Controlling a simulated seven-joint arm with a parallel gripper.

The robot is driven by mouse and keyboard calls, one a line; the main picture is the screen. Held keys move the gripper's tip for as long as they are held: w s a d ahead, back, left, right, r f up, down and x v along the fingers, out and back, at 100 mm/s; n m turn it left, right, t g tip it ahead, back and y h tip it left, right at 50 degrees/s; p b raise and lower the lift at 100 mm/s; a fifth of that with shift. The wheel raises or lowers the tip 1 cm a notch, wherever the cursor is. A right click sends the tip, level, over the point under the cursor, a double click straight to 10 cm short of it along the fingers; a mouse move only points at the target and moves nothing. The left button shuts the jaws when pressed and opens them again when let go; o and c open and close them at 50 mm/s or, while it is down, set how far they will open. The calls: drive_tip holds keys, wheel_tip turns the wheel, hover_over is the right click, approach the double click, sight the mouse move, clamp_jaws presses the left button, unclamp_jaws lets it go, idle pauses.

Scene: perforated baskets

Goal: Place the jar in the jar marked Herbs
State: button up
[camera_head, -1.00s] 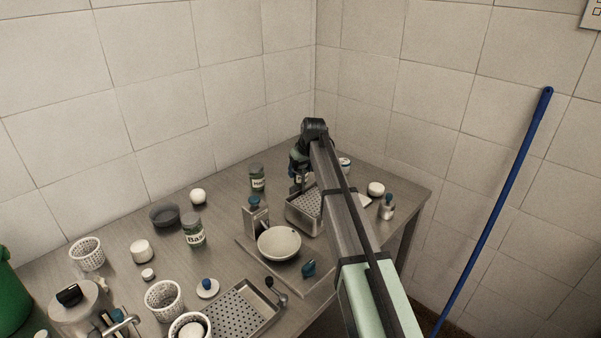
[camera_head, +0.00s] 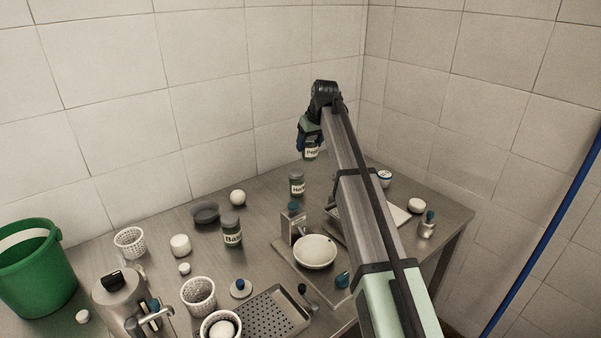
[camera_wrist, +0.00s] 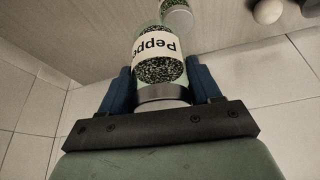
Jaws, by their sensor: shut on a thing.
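A jar labelled Basil (camera_head: 232,232), a dark bowl (camera_head: 206,212) and a white ball (camera_head: 238,198) stand to the left. A grater (camera_head: 294,226) and a pale bowl (camera_head: 315,252) are in front of the Herbs jar. My arm hides part of a metal tray.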

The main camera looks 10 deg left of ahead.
drive_tip(key=a+r, duration=0.5)
hover_over(297, 172)
drive_tip(key=shift+f, duration=5.15)
drive_tip(key=shift+s+f, duration=0.1)
drive_tip(key=o, duration=1.2)
drive_tip(key=v, duration=1.2)
drive_tip(key=shift+a, duration=0.15)
